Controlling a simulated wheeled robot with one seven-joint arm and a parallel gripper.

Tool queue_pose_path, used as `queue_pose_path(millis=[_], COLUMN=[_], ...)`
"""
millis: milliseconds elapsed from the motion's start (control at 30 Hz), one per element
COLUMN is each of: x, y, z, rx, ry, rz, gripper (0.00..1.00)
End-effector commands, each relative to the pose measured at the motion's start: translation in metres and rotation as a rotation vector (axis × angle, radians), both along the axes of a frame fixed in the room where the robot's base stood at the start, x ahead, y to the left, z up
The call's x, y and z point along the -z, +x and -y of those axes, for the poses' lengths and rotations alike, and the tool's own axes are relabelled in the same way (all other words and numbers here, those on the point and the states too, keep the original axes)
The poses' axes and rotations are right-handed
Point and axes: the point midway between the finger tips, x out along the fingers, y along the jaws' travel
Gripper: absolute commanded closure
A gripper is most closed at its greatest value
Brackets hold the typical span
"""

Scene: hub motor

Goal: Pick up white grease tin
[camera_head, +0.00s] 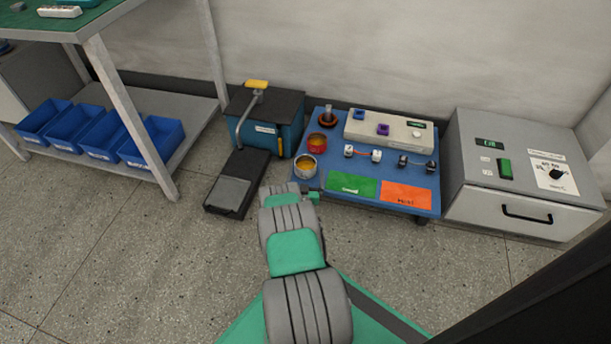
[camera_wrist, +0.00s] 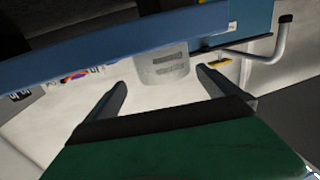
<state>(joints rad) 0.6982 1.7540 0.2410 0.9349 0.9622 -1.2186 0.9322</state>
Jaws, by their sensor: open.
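The white grease tin (camera_head: 305,168), a pale open can with yellow-orange grease inside, stands near the left edge of the blue bench top (camera_head: 410,172). In the wrist view, which looks inverted, the pale tin (camera_wrist: 165,68) with grey label lines shows just beyond and between my fingertips. My gripper (camera_wrist: 162,80) is open, with its two dark fingers apart and nothing held. In the head view my arm reaches up to the bench's front left, just below the tin, and hides most of the gripper.
A red tin (camera_head: 317,143) stands just behind the white tin. Green (camera_head: 351,184) and orange (camera_head: 405,195) mats lie to the right. A blue press with a lever (camera_head: 265,115) stands left of the bench. A grey cabinet (camera_head: 520,170) stands right.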

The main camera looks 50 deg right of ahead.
Motion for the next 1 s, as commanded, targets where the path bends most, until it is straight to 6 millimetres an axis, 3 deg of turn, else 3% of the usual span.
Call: queue_pose_path(millis=[267, 367, 633, 1000], x=[0.016, 0.011, 0.007, 0.007], y=[0.028, 0.035, 0.039, 0.039], z=[0.030, 0.043, 0.046, 0.046], rx=[0.001, 0.003, 0.000, 0.000], ry=[0.000, 0.001, 0.002, 0.003], rz=[0.001, 0.000, -0.004, -0.003], gripper=[0.00, 0.00, 0.00, 0.30])
